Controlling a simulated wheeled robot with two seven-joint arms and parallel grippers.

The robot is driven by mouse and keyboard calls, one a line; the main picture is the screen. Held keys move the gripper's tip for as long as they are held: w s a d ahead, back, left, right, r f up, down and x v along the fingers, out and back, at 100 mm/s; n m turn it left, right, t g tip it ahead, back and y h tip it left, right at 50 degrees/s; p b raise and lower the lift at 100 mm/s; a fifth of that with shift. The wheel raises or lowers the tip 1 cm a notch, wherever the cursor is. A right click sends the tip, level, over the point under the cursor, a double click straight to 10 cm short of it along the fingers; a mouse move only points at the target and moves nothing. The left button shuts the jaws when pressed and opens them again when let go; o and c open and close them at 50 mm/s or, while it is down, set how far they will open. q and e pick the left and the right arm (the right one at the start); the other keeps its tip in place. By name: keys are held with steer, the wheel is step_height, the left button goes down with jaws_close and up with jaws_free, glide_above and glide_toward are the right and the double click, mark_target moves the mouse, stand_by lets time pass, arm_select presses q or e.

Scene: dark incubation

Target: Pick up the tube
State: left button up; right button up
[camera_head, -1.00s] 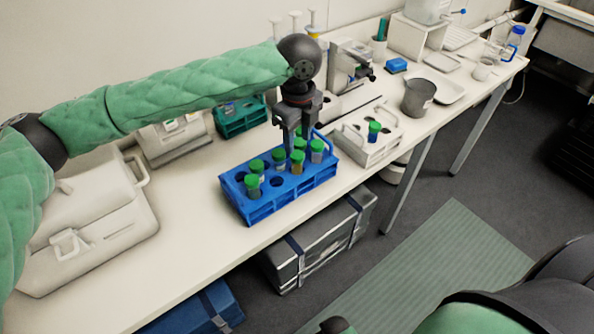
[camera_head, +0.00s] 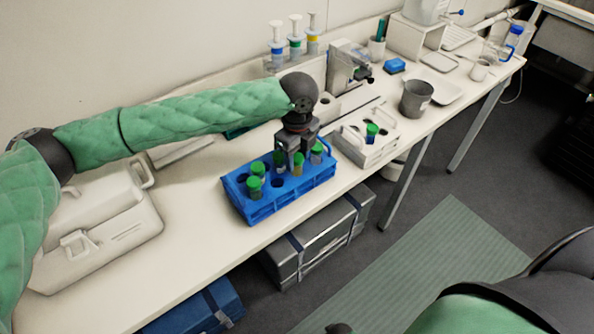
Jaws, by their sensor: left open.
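Several green-capped tubes stand upright in a blue rack (camera_head: 262,207) on the bench. One amber tube (camera_head: 298,166) stands in the rack's right part, right at my left gripper (camera_head: 290,164). Other tubes stand at the rack's left end (camera_head: 255,186), in its middle back (camera_head: 279,160) and at its right end (camera_head: 317,153). The left gripper points down over the rack with its jaws open and fingers low among the tubes. The fingers and palm partly hide the tubes there, so I cannot tell which tube lies between them. My right gripper is not clearly visible.
A white tray (camera_head: 352,150) holding one green-capped tube (camera_head: 371,133) stands right of the rack. A grey beaker (camera_head: 416,98) is farther right. A white case (camera_head: 105,240) lies left. Pipettes (camera_head: 295,38) stand at the back. Bare bench lies left of the rack.

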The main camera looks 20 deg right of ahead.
arm_select(q)
steer(key=shift+c, duration=0.4)
jaws_close()
